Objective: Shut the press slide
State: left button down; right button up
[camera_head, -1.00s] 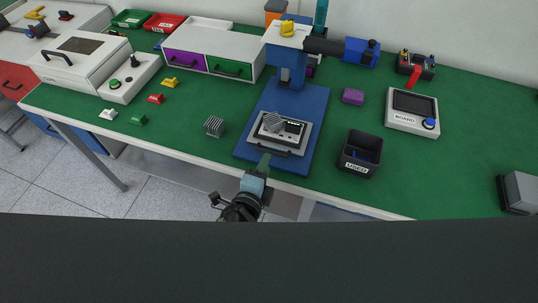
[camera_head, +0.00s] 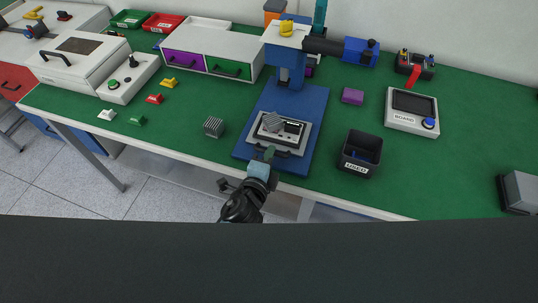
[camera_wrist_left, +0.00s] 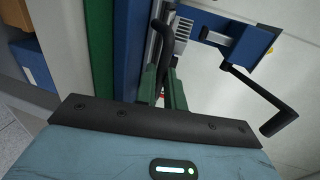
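The press (camera_head: 292,62) has a blue base plate (camera_head: 312,108), and its light grey slide (camera_head: 256,137) sits pulled forward near the table's front edge. A dark device with a ribbed grey heat sink (camera_head: 272,122) rests on the slide. A black handle crosses the slide's front and also shows in the left wrist view (camera_wrist_left: 157,45). My left gripper (camera_head: 268,154) is at this handle. My right gripper is not in view.
A black bin marked USED (camera_head: 361,153) stands right of the base. A ribbed grey block (camera_head: 213,127) lies to its left.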

aim_at(274, 144)
pick_arm(q)
jog(key=shift+w, duration=0.1)
jog(key=shift+r+x, duration=0.2)
jog(key=shift+x, duration=0.8)
jog(key=shift+r+x, duration=0.2)
jog(key=shift+x, duration=0.75)
jog(key=shift+w, duration=0.1)
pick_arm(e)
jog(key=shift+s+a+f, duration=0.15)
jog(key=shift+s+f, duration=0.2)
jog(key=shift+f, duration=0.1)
pick_arm(q)
jog(key=c, duration=1.5)
grip_release()
